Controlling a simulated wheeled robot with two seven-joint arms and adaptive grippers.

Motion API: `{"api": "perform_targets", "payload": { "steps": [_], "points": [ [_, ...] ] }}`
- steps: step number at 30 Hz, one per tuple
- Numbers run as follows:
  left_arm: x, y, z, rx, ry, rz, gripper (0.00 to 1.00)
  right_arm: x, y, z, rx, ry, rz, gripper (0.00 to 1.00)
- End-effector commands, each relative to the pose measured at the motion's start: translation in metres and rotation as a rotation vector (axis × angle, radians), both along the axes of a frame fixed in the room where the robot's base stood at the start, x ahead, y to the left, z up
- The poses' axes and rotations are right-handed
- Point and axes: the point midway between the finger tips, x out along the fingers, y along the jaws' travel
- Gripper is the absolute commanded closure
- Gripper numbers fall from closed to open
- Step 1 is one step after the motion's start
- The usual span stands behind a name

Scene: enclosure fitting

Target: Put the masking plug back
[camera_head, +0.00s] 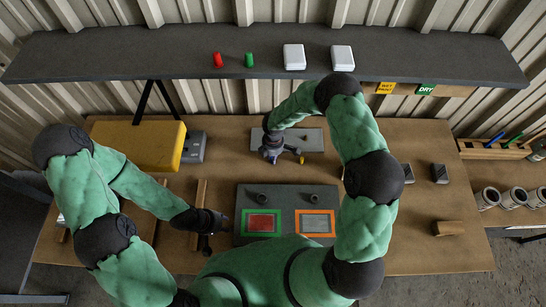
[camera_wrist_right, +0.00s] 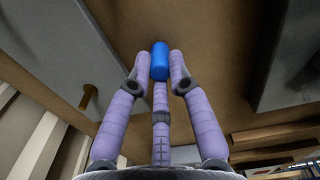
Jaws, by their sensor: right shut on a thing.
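A blue cylindrical plug (camera_wrist_right: 160,60) is pinched between the fingertips of my right gripper (camera_wrist_right: 162,72) in the right wrist view. In the head view my right gripper (camera_head: 271,154) is over the front edge of a grey plate (camera_head: 262,136) at the back of the table, and the blue plug is hidden there. A brown peg (camera_wrist_right: 89,96) stands on a grey surface at left in the wrist view. My left gripper (camera_head: 212,221) is beside the left edge of a dark panel (camera_head: 287,226); its fingers are too dark and small to read.
The panel bears a green-framed red area (camera_head: 261,222) and an orange-framed grey area (camera_head: 314,223). A yellow box (camera_head: 140,143) stands at left. A shelf (camera_head: 130,55) at the back holds red, green and white items. Dark blocks (camera_head: 438,173) lie at right.

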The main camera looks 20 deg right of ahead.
Motion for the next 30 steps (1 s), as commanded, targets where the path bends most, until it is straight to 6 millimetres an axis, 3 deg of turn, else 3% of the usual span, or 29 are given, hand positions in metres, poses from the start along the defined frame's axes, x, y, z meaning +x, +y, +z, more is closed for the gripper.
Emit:
{"api": "perform_targets", "payload": {
  "steps": [8, 9, 11, 25, 30],
  "points": [
    [0.0, 0.0, -0.003, 0.0, 0.0, 0.0, 0.6, 0.0, 0.0, -0.002, 0.0, -0.001, 0.0, 0.96],
    [0.0, 0.0, -0.003, 0.0, 0.0, 0.0, 0.6, 0.0, 0.0, -0.002, 0.0, -0.001, 0.0, 0.74],
    [0.0, 0.0, -0.002, 0.0, 0.0, 0.0, 0.6, 0.0, 0.0, -0.002, 0.0, -0.001, 0.0, 0.57],
    [0.0, 0.0, 0.003, 0.0, 0.0, 0.0, 0.6, 0.0, 0.0, 0.004, 0.0, -0.001, 0.0, 0.56],
    [0.0, 0.0, 0.02, 0.0, 0.0, 0.0, 0.6, 0.001, -0.001, 0.031, -0.001, -0.002, 0.0, 0.56]
  ]
}}
